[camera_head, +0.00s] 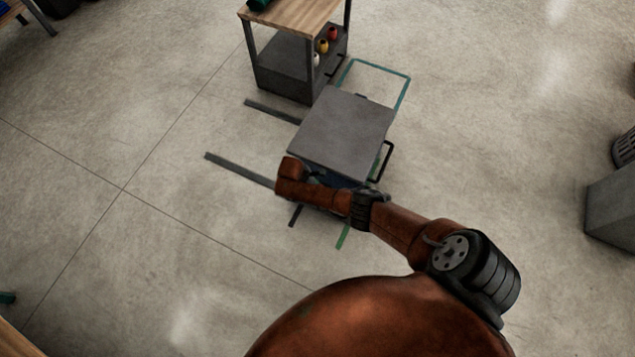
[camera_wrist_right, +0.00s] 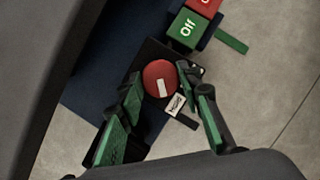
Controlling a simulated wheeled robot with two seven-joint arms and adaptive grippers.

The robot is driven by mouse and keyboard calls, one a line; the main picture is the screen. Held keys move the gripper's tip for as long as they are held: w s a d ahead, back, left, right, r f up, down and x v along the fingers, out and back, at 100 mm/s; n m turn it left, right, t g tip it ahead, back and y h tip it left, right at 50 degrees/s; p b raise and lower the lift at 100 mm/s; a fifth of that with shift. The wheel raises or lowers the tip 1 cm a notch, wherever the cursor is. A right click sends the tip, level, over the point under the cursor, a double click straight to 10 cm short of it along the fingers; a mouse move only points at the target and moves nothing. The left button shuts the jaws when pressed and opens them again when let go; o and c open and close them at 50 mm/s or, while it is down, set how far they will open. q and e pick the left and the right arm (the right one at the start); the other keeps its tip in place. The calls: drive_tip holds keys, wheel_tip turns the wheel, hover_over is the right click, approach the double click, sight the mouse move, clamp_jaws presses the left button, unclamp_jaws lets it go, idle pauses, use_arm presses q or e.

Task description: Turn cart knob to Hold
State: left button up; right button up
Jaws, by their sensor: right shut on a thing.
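The cart (camera_head: 345,132) has a flat grey top and stands on the floor in the head view. My right arm reaches its near side; the gripper is hidden there. In the right wrist view a round red knob (camera_wrist_right: 156,72) with a white mark sits on a dark panel. My right gripper (camera_wrist_right: 166,84) has its green-padded fingers on either side of the knob, shut on it. The white mark faces the lower side, toward a small white label (camera_wrist_right: 177,105) whose word I cannot read surely. My left gripper is in neither view.
A green block marked "Off" (camera_wrist_right: 184,33) and a red block (camera_wrist_right: 205,7) sit beside the knob panel. A wood-topped shelf unit (camera_head: 283,68) stands just beyond the cart. A grey bin (camera_head: 612,205) stands at the right. Open floor lies left and right of the cart.

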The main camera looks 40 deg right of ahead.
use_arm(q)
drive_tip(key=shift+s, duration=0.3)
use_arm(e)
drive_tip(key=o, duration=1.2)
drive_tip(key=shift+c, duration=0.2)
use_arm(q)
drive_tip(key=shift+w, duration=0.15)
use_arm(e)
drive_tip(key=v, duration=1.2)
drive_tip(key=shift+d, duration=0.1)
